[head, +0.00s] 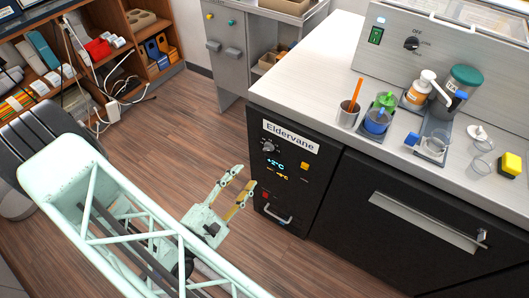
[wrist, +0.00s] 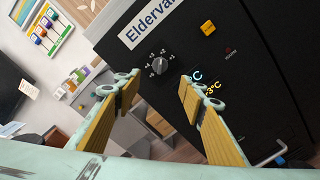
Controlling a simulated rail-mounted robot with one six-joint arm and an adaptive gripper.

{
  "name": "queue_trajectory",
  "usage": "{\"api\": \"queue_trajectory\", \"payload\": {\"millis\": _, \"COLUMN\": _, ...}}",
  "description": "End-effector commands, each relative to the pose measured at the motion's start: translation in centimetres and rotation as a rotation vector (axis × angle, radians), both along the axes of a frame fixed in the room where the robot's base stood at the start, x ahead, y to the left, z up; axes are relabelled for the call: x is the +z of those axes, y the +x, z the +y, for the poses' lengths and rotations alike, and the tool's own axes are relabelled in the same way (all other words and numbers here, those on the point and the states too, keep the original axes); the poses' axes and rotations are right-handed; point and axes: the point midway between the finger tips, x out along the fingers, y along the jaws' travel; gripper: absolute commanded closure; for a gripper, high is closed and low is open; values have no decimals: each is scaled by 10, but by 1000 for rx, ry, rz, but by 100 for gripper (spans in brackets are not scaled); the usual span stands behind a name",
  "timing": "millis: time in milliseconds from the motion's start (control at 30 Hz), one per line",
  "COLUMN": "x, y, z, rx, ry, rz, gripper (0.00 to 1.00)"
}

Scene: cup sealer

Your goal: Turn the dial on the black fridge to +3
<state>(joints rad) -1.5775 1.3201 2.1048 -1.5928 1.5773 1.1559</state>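The black fridge (head: 291,202) stands under the counter with an "Eldervane" label at its top. Its dial (head: 268,146) is a small round knob below the label; in the wrist view the dial (wrist: 159,65) shows with white marks around it. A display (head: 276,163) below the dial reads about +2°C in cyan, with a second orange line too small to read surely. My gripper (head: 240,179) is open and empty, in front of the fridge and apart from it. In the wrist view the dial lies beyond and between the fingertips (wrist: 158,88).
An orange button (wrist: 208,28) and a small red light (wrist: 228,50) are right of the dial. A handle (head: 274,216) sticks out low on the fridge. The counter (head: 300,80) above holds cups and bottles. Open floor (head: 170,125) lies left of the fridge.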

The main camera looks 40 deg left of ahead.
Motion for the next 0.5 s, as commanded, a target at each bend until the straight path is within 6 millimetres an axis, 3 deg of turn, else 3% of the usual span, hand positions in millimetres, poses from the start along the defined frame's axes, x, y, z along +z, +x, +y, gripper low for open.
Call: {"api": "queue_trajectory", "payload": {"millis": 500, "x": 0, "y": 31, "z": 0, "rx": -3, "ry": 1, "rz": 0, "gripper": 62}}
